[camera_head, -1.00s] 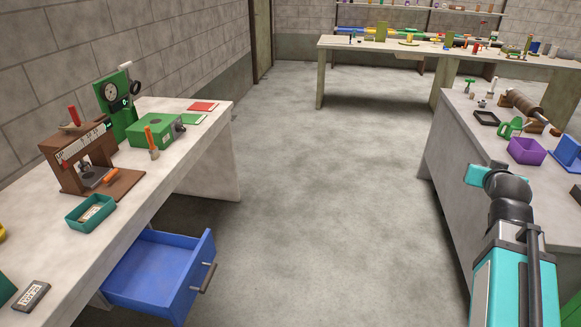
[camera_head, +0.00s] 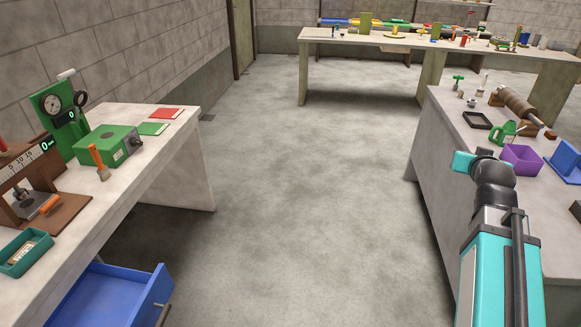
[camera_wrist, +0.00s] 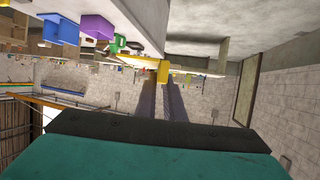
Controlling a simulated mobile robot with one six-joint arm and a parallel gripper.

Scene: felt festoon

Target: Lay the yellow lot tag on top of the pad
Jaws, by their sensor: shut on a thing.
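My gripper (camera_wrist: 162,80) shows in the wrist view as two dark fingers reaching away from the turquoise wrist. It is shut on a yellow piece (camera_wrist: 162,70), which looks like the yellow lot tag, at the fingertips. In the head view my arm is at the right edge, and the fingers and tag are hidden. A flat red piece (camera_head: 167,113) and a flat green piece (camera_head: 153,129) lie on the left bench. I cannot tell whether either is the pad.
The left bench (camera_head: 120,190) carries a green gauge stand (camera_head: 52,112), a green box (camera_head: 106,144) and a teal tray (camera_head: 27,253). A blue drawer (camera_head: 110,300) stands open below. The right bench (camera_head: 445,165) holds a purple bin (camera_head: 521,159). The floor between is clear.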

